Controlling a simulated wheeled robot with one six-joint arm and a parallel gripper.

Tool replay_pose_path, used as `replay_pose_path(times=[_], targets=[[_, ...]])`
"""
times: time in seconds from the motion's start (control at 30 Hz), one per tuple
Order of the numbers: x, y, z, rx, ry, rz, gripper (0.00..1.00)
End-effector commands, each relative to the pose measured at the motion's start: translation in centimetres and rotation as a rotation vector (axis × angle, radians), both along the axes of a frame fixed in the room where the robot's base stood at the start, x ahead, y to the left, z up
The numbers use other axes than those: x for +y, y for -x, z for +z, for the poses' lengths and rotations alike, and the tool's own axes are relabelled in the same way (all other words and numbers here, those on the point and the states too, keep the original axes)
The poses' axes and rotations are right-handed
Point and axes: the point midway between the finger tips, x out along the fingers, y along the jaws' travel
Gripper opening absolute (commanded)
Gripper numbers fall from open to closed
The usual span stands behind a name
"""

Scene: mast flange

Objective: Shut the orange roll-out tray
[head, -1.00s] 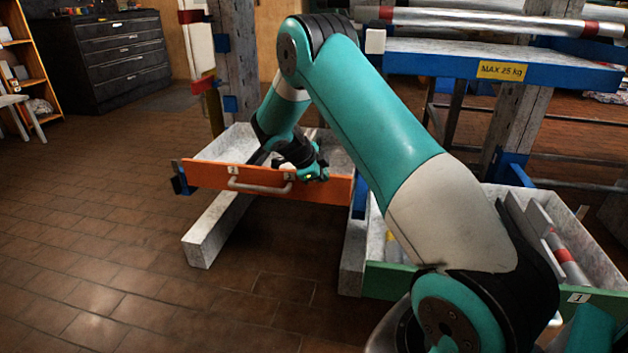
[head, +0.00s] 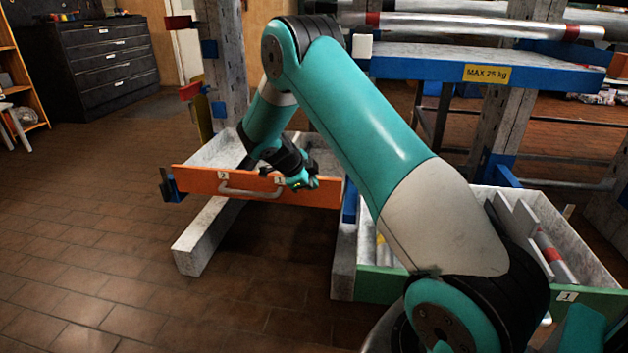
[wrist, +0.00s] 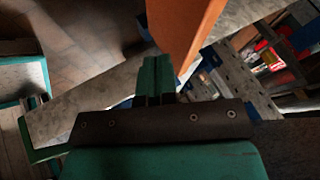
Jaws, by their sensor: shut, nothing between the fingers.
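The orange-fronted roll-out tray (head: 208,181) stands out from the rack at the left in the head view, with a grey handle (head: 250,193) on its front. Its pale inside shows behind the front. My gripper (head: 313,184) is at the right part of the orange front, to the right of the handle. In the wrist view my gripper's green fingers (wrist: 157,78) are shut together and empty. The orange front (wrist: 190,30) rises close beside their tips. I cannot tell if they touch it.
A green-fronted tray (head: 385,284) holding pipes stands out at the right, below my arm. A pale beam (head: 205,240) juts along the floor under the orange tray. A blue-edged shelf (head: 430,68) is above. The tiled floor at the left is clear.

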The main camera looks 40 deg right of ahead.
Motion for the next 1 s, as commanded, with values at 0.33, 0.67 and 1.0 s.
replay_pose_path(times=[0.33,0.67,1.0], targets=[[4.7,0.7,6.0,0.007,-0.002,-0.008,0.0],[6.4,0.7,8.0,0.01,-0.002,-0.013,0.0],[9.7,1.1,10.1,0.093,-0.099,0.218,0.0]])
